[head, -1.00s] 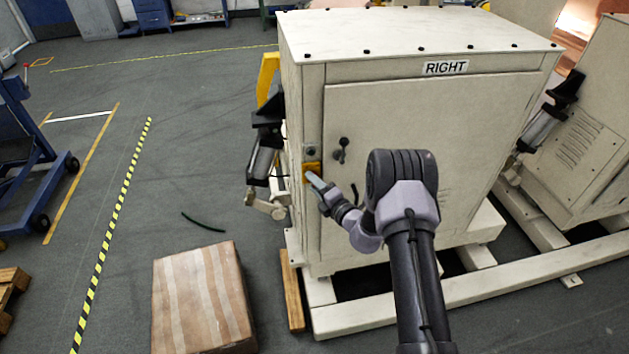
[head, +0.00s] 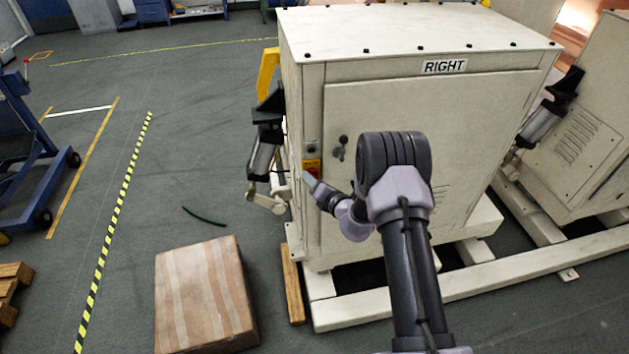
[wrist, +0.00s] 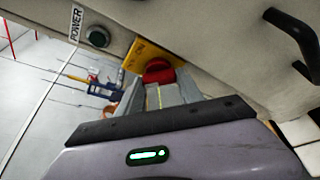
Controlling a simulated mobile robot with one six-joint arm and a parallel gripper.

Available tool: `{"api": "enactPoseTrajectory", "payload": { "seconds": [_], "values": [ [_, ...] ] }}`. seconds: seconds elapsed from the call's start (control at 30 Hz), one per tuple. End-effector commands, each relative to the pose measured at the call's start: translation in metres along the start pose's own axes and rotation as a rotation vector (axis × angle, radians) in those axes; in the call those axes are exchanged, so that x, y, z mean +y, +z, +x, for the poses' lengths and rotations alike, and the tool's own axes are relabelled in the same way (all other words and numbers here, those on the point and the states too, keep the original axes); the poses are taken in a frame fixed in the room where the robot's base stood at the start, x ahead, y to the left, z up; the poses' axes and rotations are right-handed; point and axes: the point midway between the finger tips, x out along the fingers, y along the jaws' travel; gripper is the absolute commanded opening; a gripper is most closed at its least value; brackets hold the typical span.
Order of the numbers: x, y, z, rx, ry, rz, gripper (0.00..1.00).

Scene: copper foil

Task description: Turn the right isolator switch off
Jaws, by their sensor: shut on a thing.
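The cabinet (head: 390,110) labelled RIGHT stands ahead. Its isolator switch is a red knob (head: 313,173) on a yellow plate (head: 311,163), on the cabinet front near the left edge. In the wrist view the red knob (wrist: 158,71) sits at the ends of my fingers, below the yellow plate (wrist: 137,55) with lettering including ON. My gripper (head: 311,182) is at the switch and is shut on the red knob. The fingers hide part of the knob, so I cannot tell its exact angle.
A dark round button (wrist: 97,37) with a POWER label is beside the plate. A door handle (head: 341,148) is right of the switch. A cylinder mechanism (head: 264,150) is on the cabinet's left side. A cardboard box (head: 205,295) stands on the floor.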

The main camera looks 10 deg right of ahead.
Motion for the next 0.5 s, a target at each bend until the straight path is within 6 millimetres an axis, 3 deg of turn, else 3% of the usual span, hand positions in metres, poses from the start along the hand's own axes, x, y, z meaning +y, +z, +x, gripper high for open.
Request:
{"api": "enactPoseTrajectory", "payload": {
  "seconds": [0.37, 0.4, 0.43, 0.5],
  "values": [
    [-0.0006, -0.0006, -0.0002, 0.001, -0.003, -0.005, 0.03],
    [-0.0006, -0.0005, -0.0002, 0.001, -0.003, -0.005, 0.46],
    [-0.0006, -0.0006, -0.0002, 0.001, -0.003, -0.005, 0.52],
    [-0.0005, -0.0005, -0.0001, 0.001, -0.003, -0.005, 0.53]
  ]
}}
